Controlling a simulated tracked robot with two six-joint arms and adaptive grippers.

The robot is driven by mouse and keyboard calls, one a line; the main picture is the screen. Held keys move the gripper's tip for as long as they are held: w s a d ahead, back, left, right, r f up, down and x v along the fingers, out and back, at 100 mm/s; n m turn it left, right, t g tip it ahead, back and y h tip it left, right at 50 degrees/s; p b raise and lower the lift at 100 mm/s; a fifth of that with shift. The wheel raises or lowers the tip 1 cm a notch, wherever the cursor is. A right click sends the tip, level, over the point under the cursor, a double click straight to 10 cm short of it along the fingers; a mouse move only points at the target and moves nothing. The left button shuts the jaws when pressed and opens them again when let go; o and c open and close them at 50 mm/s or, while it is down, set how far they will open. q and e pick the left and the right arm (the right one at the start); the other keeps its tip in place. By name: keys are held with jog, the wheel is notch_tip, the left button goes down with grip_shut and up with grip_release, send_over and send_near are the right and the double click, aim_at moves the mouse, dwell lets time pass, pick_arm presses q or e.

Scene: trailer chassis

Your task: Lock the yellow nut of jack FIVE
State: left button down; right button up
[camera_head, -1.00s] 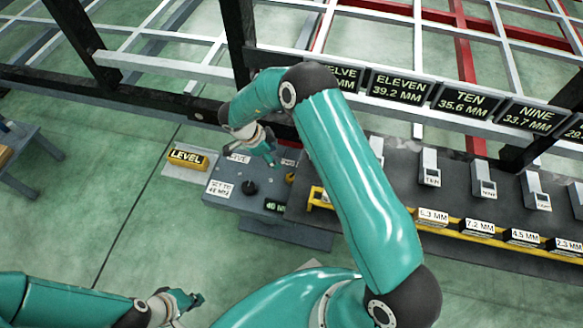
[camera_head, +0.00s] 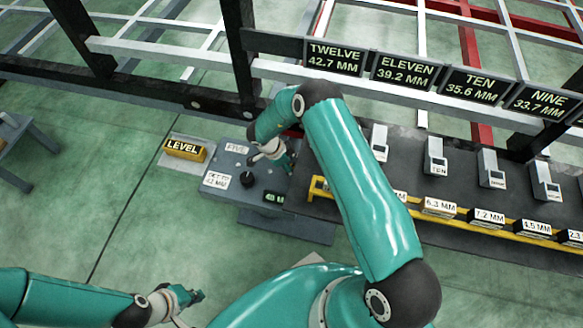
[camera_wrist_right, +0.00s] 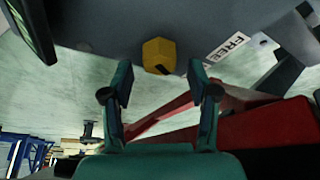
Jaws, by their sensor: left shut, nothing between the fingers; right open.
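Jack FIVE (camera_head: 232,170) is a grey block with a FIVE label, a black knob (camera_head: 247,179) and a "SET TO 42 MM" label (camera_head: 216,180). Its yellow nut (camera_wrist_right: 158,56) shows in the right wrist view, with a dark mark on it and a FREE label (camera_wrist_right: 226,46) to its right. My right gripper (camera_wrist_right: 160,78) is open, its fingertips on either side of the nut in the picture; I cannot tell how close they are. In the head view my right gripper (camera_head: 282,160) is over the jack's right side and hides the nut. My left gripper (camera_head: 192,296) is shut and empty, low and away from the jack.
A yellow LEVEL block (camera_head: 185,150) lies left of the jack. A dark bench (camera_head: 460,200) with grey gauges and labelled blocks behind a yellow rail (camera_head: 470,229) stands to the right. Dark chassis beams (camera_head: 150,96) and hanging readout signs (camera_head: 402,79) are behind.

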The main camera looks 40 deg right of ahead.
jog(key=shift+d+f, duration=0.2)
jog(key=shift+f, duration=0.35)
grip_shut()
jog(key=m+g, duration=0.1)
jog(key=m, duration=0.2)
jog(key=shift+y, duration=0.3)
jog(key=shift+s, duration=0.1)
grip_release()
